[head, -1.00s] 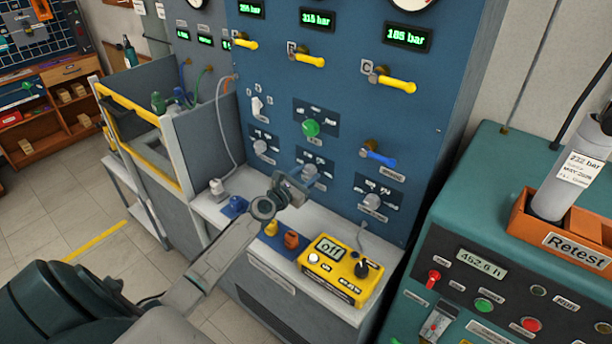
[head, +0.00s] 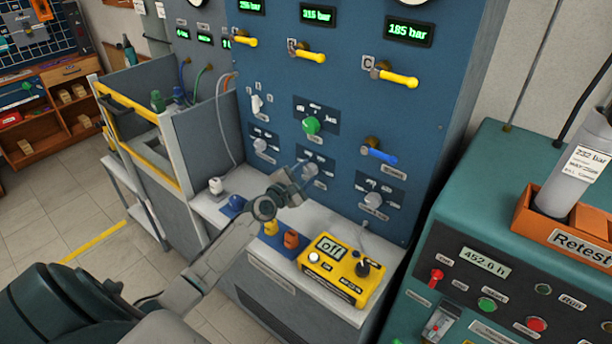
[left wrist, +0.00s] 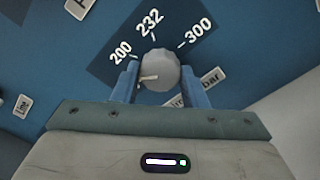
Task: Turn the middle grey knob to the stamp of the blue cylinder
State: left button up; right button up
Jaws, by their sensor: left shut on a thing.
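The middle grey knob (head: 311,169) is on the blue panel, below the green knob (head: 312,126). My left gripper (head: 303,176) is at this knob. In the left wrist view the round grey knob (left wrist: 160,70) sits between the two blue fingers of my left gripper (left wrist: 157,80), which is shut on it. A white mark on the knob points left in that view. The scale plate (left wrist: 147,35) around it reads 200, 232 and 300. A blue cylinder (head: 179,94) stands in the cage at left; its stamp is not readable. My right gripper is not in view.
A grey cylinder (head: 570,165) labelled 232 bar stands in the orange Retest holder (head: 565,240). Grey knobs flank the middle one, left (head: 260,146) and right (head: 373,200). A yellow box (head: 340,268) reading off is on the ledge below.

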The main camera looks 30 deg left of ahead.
pick_arm(q)
jog(key=m+b, duration=0.1)
jog(key=m, duration=0.2)
jog(key=shift+m, duration=0.4)
jog(key=m+b, duration=0.1)
jog(key=m, duration=0.3)
jog(key=shift+m, duration=0.3)
jog(key=m+b, duration=0.1)
jog(key=m, duration=0.2)
jog(key=shift+m+b, duration=0.3)
jog(key=m+b, duration=0.1)
jog(key=m, duration=0.1)
jog(key=shift+m, duration=0.4)
jog(key=shift+m+b, duration=0.4)
jog(key=shift+m, duration=0.2)
jog(key=shift+r+m, duration=0.1)
jog(key=shift+m, duration=0.2)
jog(key=o, duration=1)
jog(key=shift+s, duration=0.1)
